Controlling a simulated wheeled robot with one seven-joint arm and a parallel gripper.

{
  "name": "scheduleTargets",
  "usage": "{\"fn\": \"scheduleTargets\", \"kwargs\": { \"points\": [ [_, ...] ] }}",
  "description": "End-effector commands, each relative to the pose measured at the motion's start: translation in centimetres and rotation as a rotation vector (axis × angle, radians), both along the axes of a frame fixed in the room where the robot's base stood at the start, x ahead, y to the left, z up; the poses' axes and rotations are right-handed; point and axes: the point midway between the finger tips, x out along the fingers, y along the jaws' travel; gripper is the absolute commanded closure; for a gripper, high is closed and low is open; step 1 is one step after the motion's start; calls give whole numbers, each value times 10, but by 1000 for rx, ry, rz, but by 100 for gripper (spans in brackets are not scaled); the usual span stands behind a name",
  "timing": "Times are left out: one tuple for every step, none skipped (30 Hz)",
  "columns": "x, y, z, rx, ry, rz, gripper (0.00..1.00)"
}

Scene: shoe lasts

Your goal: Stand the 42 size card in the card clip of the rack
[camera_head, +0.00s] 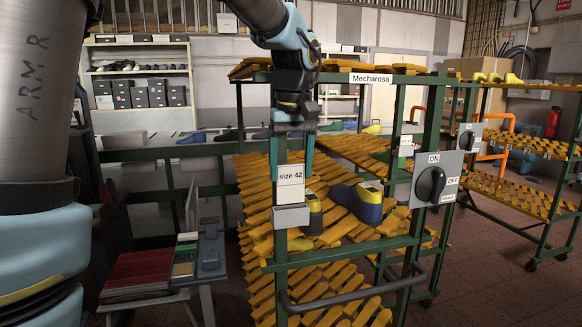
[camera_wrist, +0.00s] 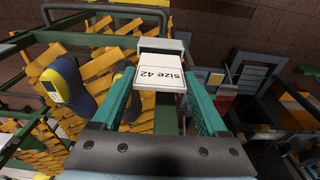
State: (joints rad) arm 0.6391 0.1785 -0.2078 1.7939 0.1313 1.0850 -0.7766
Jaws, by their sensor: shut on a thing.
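My gripper (camera_head: 292,160) points down, shut on the card, with a teal finger at each side. The grey card clip (camera_head: 291,216) is on the post directly below the card and also shows in the wrist view (camera_wrist: 160,46). The card's lower edge meets the top of the clip. I cannot tell how deep it sits in the slot.
The green rack has slanted yellow slats (camera_head: 262,215) holding a blue shoe last (camera_head: 358,202) and a yellow-and-grey last (camera_head: 313,212) behind the clip. A switch box (camera_head: 434,182) is at right. A small table with a red stack (camera_head: 140,270) stands at left.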

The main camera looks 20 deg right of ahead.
Motion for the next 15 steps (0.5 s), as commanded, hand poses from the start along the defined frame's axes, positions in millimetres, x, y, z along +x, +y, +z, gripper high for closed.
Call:
{"fn": "scheduleTargets", "kwargs": {
  "points": [
    [0, 0, -1, 0, 0, 0, 78],
    [0, 0, -1, 0, 0, 0, 78],
    [0, 0, -2, 0, 0, 0, 78],
    [0, 0, -3, 0, 0, 0, 78],
    [0, 0, -4, 0, 0, 0, 78],
    [0, 0, -5, 0, 0, 0, 78],
    [0, 0, -6, 0, 0, 0, 78],
    [0, 0, -7, 0, 0, 0, 78],
    [0, 0, -8, 0, 0, 0, 78],
    [0, 0, -9, 0, 0, 0, 78],
    [0, 0, -10, 0, 0, 0, 78],
    [0, 0, -11, 0, 0, 0, 78],
    [0, 0, -12, 0, 0, 0, 78],
    [0, 0, -12, 0, 0, 0, 78],
    [0, 0, -14, 0, 0, 0, 78]
  ]
}}
